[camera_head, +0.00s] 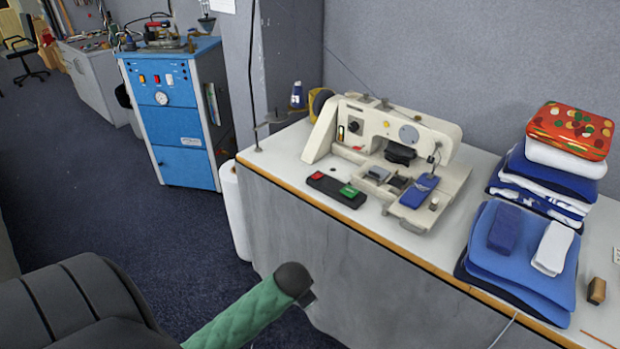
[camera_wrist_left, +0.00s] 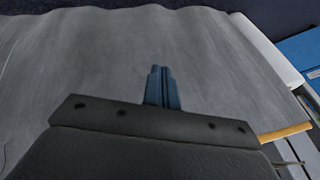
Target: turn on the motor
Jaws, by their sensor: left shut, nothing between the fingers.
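A sewing machine (camera_head: 425,140), cream-coloured, stands on the long table in the head view. In front of it, near the table's front edge, lies a flat black switch box (camera_head: 334,188) with a red button (camera_head: 318,175) at its left and a green button (camera_head: 349,191) at its right. My left gripper (camera_wrist_left: 160,72) shows in the left wrist view, its blue-grey fingers together with nothing between them, against the grey cloth of the table's front. The switch box is not visible in that view. I cannot make out the gripper's fingers in the head view. My right gripper is not in view.
Folded blue and white cloths (camera_head: 515,262) lie right of the machine, with a taller stack (camera_head: 550,165) behind. A blue cabinet (camera_head: 180,125) stands left of the table. The wooden table edge (camera_head: 390,244) runs along the front; the tabletop left of the switch box is clear.

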